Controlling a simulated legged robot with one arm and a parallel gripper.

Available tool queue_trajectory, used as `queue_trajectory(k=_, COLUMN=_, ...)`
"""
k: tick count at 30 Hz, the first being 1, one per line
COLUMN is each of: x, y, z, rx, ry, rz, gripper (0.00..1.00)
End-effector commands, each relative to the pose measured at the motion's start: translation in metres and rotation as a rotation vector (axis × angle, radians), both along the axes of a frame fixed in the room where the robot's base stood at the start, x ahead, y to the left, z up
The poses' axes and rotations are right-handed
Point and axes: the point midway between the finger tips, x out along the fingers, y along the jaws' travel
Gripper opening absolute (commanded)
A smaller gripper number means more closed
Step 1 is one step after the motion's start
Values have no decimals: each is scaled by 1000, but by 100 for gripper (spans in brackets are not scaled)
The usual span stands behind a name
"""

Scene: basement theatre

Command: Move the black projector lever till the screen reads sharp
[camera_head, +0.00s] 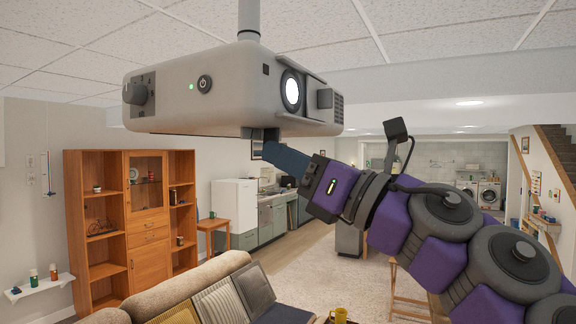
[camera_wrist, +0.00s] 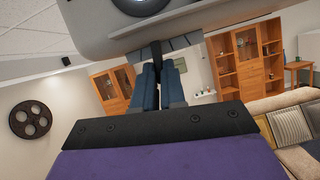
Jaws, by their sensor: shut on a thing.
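The grey projector (camera_head: 225,95) hangs from the ceiling on a pole, with its lens (camera_head: 291,91) lit. In the wrist view its underside (camera_wrist: 90,22) fills the top. The black lever (camera_wrist: 156,52) points down from under the projector, between my fingertips. My gripper (camera_wrist: 158,75) is shut on the lever. In the head view my gripper (camera_head: 268,150) reaches up from the right to the projector's lower edge, and the lever is mostly hidden there. The screen is in neither view, so its sharpness cannot be read.
A wooden shelf unit (camera_head: 145,215) stands on the left. A sofa with cushions (camera_head: 215,295) is below the projector. A yellow mug (camera_head: 338,314) stands at the bottom. A film reel (camera_wrist: 30,120) hangs on the wall in the wrist view. The air around my arm looks clear.

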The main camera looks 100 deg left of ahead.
Motion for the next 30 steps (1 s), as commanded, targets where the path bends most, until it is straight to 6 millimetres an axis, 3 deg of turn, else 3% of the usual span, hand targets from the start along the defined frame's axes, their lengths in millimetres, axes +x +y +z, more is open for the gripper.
queue_trajectory(k=13, x=2, y=1, z=1, rx=-7, ry=6, rz=-3, gripper=0)
queue_trajectory(k=14, x=2, y=1, z=0, rx=-7, ry=6, rz=-3, gripper=12)
queue_trajectory(k=17, x=1, y=1, z=0, rx=-7, ry=5, rz=-3, gripper=21)
queue_trajectory(k=30, x=1, y=-4, z=2, rx=-3, ry=2, rz=-2, gripper=21)
